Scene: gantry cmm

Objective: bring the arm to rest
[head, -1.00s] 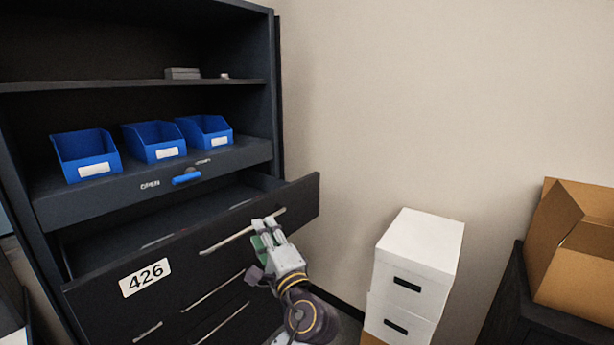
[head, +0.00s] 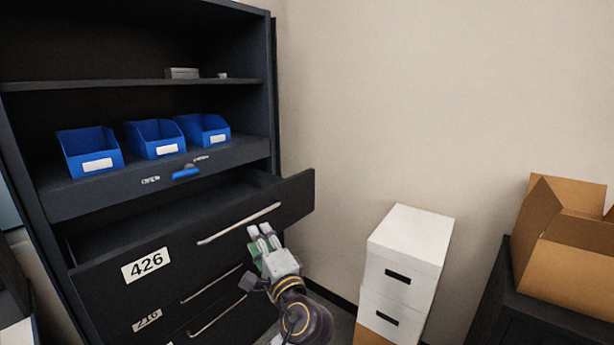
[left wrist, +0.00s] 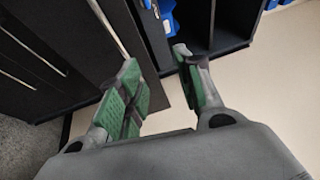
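My left gripper (head: 260,240) is in front of the dark cabinet, just below and apart from the silver bar handle (head: 238,223) of the pulled-out drawer (head: 205,238) labelled 426. In the left wrist view the left gripper (left wrist: 163,88) shows its two green-padded fingers spread apart with nothing between them. The drawer's front and edge lie beyond the fingers there. My right gripper is in neither view.
Several blue bins (head: 155,139) stand on the cabinet shelf above the open drawer, over a blue latch (head: 186,172). White boxes (head: 405,260) are stacked to the right. An open cardboard box (head: 565,240) sits on a dark cabinet. Bare wall lies between.

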